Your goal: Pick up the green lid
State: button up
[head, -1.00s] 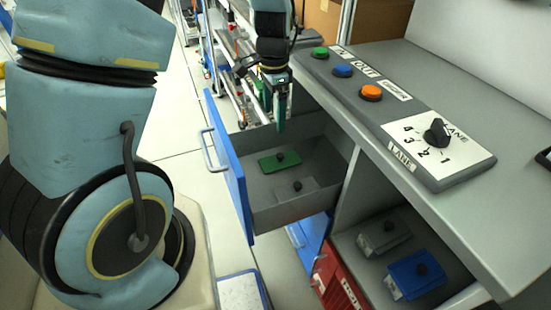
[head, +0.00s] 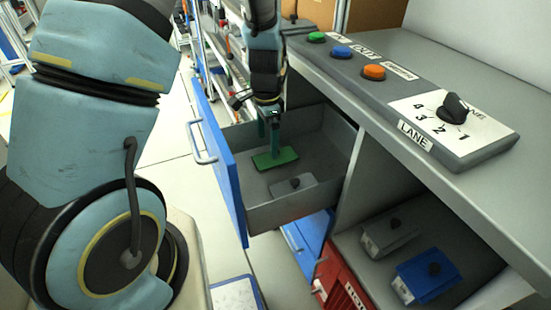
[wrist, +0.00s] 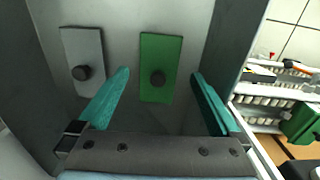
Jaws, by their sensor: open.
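The green lid (head: 274,160) lies flat in the open drawer (head: 262,220), toward its back left. In the wrist view the green lid (wrist: 160,58) shows its black round knob, between the two teal fingers and ahead of them. My gripper (head: 270,137) is inside the drawer, just over the green lid, and hides its knob in the head view. In the wrist view my gripper (wrist: 162,88) is open with nothing between its fingers. A grey lid (head: 292,187) with a black knob lies beside the green one; it also shows in the wrist view (wrist: 82,55).
The drawer's blue front (head: 222,165) and side walls surround my gripper closely. The counter above carries a button panel with a lane dial (head: 453,108). A shelf at lower right holds a grey box (head: 390,235) and a blue box (head: 425,278).

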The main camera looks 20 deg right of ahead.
aim_at(270, 159)
jog(key=shift+d+f, duration=0.2)
jog(key=shift+f, duration=2.55)
jog(key=shift+c, duration=0.2)
jog(key=c, duration=1.1)
jog(key=shift+r, duration=0.1)
